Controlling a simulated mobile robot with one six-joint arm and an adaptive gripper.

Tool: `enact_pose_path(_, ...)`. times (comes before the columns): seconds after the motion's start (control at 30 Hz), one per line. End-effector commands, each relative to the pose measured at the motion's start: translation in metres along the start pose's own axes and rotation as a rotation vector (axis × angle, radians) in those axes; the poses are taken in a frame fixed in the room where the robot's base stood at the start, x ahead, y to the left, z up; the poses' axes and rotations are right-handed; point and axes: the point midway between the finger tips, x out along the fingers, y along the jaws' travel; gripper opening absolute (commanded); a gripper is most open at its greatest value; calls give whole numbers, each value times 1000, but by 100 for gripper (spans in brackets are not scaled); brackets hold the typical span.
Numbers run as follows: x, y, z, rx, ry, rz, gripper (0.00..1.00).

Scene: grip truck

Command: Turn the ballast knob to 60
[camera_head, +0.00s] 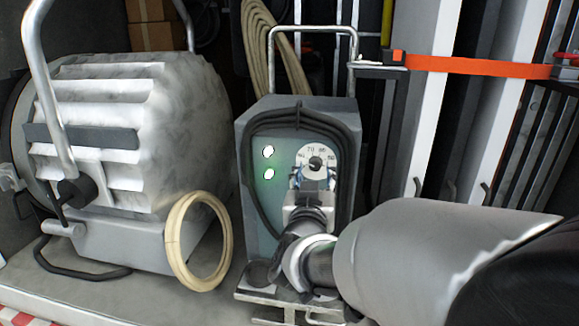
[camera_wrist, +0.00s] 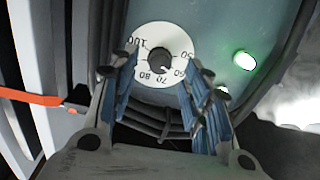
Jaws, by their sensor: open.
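The ballast (camera_head: 256,214) is a grey-green box with a carry handle, standing upright in the head view. Its white dial (camera_head: 305,152) is on the upper right of the front face, with a black knob (camera_head: 315,162) at its centre. In the wrist view the numbered dial (camera_wrist: 155,35) appears upside down, and the knob (camera_wrist: 159,61) lies between my fingers. My gripper (camera_wrist: 164,66) is open, its blue-padded fingers on either side of the knob with gaps. In the head view my gripper (camera_head: 313,182) covers the dial's lower part. The pointer's exact reading is unclear.
Two lit green-white buttons (camera_head: 268,164) are left of the dial. A black cable (camera_head: 247,160) loops around the front face. A large ribbed lamp (camera_head: 130,120) and a cream ring (camera_head: 175,243) stand left. An orange strap (camera_head: 470,66) crosses white panels at right.

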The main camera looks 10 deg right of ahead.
Motion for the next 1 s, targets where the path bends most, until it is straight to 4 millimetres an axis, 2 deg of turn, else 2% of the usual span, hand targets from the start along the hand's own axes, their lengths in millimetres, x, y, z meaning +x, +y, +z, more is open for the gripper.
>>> enact_pose_path(0.03,-13,-2,-1,1,2,-5,44)
enact_pose_path(0.2,-49,-2,-1,2,2,-5,44)
enact_pose_path(0.4,-75,-1,-1,2,1,-3,44)
enact_pose_path(0.57,-82,0,0,-1,1,-1,44)
enact_pose_path(0.87,-81,0,0,2,-3,-5,44)
enact_pose_path(1.0,-84,-9,5,33,-49,-78,44)
